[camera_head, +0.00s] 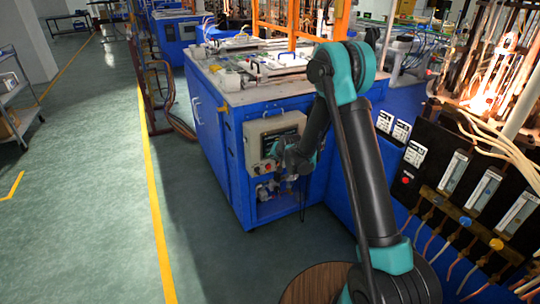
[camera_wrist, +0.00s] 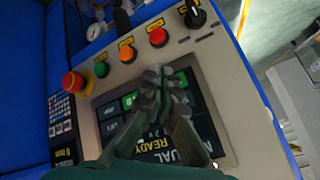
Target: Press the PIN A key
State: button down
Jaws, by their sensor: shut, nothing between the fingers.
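The control panel (camera_head: 272,137) is a beige box on the front of the blue cabinet, with a dark screen (camera_head: 281,141). In the wrist view the panel (camera_wrist: 225,70) fills the middle and its screen (camera_wrist: 205,130) appears turned, with green and dark key tiles and a large label reading READY. I cannot make out which tile is PIN A. My gripper (camera_wrist: 158,76) is shut and empty. Its fingers lie over the screen and hide part of the tiles; touching or apart, I cannot tell. In the head view my gripper (camera_head: 287,158) is at the screen's lower part.
Beside the screen are a red emergency stop (camera_wrist: 73,82), a green button (camera_wrist: 102,69), orange-red buttons (camera_wrist: 157,36) and a black rotary switch (camera_wrist: 194,15). A keypad (camera_wrist: 62,110) is at left. Open floor (camera_head: 90,150) lies left of the blue cabinet (camera_head: 215,150).

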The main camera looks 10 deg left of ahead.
jog(key=shift+s, duration=0.1)
jog(key=shift+s+d, duration=0.7)
jog(key=shift+s, duration=0.3)
jog(key=shift+s+d, duration=0.7)
jog(key=shift+s, duration=0.3)
jog(key=s+d+r+n+g+h, duration=0.1)
jog(key=s+d+r, duration=0.5)
jog(key=s+d, duration=0.25)
jog(key=s+d+r+g+h, duration=0.1)
jog(key=s+d+r+h, duration=0.1)
jog(key=s+d+r, duration=0.6)
jog(key=s+d+f, duration=0.2)
jog(key=s+d, duration=0.3)
jog(key=s, duration=0.5)
jog(key=s+d+f+g+h, duration=0.1)
jog(key=s+d+f, duration=0.1)
jog(key=s+d, duration=0.4)
jog(key=s, duration=0.3)
jog(key=shift+s+d+n+g, duration=0.25)
jog(key=shift+s+n+g, duration=0.05)
jog(key=shift+s+n, duration=0.1)
